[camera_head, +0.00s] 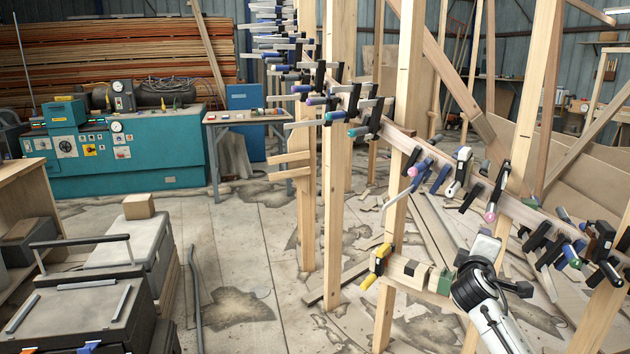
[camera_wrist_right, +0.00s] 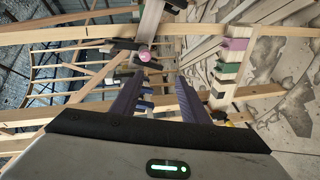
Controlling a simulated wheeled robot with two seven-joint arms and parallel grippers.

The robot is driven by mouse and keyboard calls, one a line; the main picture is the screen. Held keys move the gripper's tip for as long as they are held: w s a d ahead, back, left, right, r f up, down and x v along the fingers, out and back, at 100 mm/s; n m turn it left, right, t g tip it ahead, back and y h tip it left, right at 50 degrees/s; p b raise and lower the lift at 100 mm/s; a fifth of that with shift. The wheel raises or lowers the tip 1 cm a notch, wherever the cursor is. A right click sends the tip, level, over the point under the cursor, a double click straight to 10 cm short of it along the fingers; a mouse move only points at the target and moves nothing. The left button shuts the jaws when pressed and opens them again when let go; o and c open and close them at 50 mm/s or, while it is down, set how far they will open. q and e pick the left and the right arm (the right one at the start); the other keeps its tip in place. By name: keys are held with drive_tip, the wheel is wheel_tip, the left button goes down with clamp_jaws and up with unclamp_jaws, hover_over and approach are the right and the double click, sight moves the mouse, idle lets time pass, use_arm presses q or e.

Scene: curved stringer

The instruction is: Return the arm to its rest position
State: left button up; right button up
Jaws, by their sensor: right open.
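My right arm (camera_head: 490,310) comes in at the bottom right of the head view, white with a black wrist. My right gripper (camera_head: 484,248) is beside the wooden frame, near the clamped beam; its fingertips are hard to make out there. In the right wrist view the gripper (camera_wrist_right: 158,98) has its two dark fingers spread apart, with nothing held between them. A clamp with a pink handle end (camera_wrist_right: 145,55) shows beyond the fingers; I cannot tell its distance. My left gripper is not in view.
A curved wooden stringer with several bar clamps (camera_head: 425,165) runs past upright posts (camera_head: 334,215) close to my right arm. A short beam with a yellow-handled clamp (camera_head: 378,262) lies left of the wrist. A black case (camera_head: 75,315) stands bottom left. The left-centre floor is mostly clear.

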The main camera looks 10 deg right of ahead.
drive_tip(key=w+a+m+t+y, duration=0.2)
drive_tip(key=w+a+m+y, duration=0.15)
drive_tip(key=a, duration=0.35)
drive_tip(key=w+a+m+t+y, duration=0.2)
drive_tip(key=a+m+t+y, duration=0.1)
drive_tip(key=a+y, duration=0.25)
drive_tip(key=s+a+f+g+y, duration=0.1)
drive_tip(key=s+a+f, duration=0.3)
drive_tip(key=s+f, duration=0.3)
drive_tip(key=s+a+f+n+g, duration=0.15)
drive_tip(key=s+a+f, duration=0.3)
drive_tip(key=f, duration=0.45)
drive_tip(key=s+a+f+g+y, duration=0.1)
drive_tip(key=s+a+f+g, duration=0.15)
drive_tip(key=s+f, duration=0.5)
drive_tip(key=s+a+f+g, duration=0.1)
drive_tip(key=s+a+f, duration=0.2)
drive_tip(key=s, duration=0.5)
drive_tip(key=s+a+f+g+y, duration=0.1)
drive_tip(key=s+a+f, duration=0.2)
drive_tip(key=s, duration=0.6)
drive_tip(key=s+a+f+m+g, duration=0.1)
drive_tip(key=s+a+f, duration=0.2)
drive_tip(key=s, duration=0.5)
drive_tip(key=shift+s+a+f+y, duration=0.35)
drive_tip(key=shift+a+f+y, duration=0.05)
drive_tip(key=shift+f, duration=0.15)
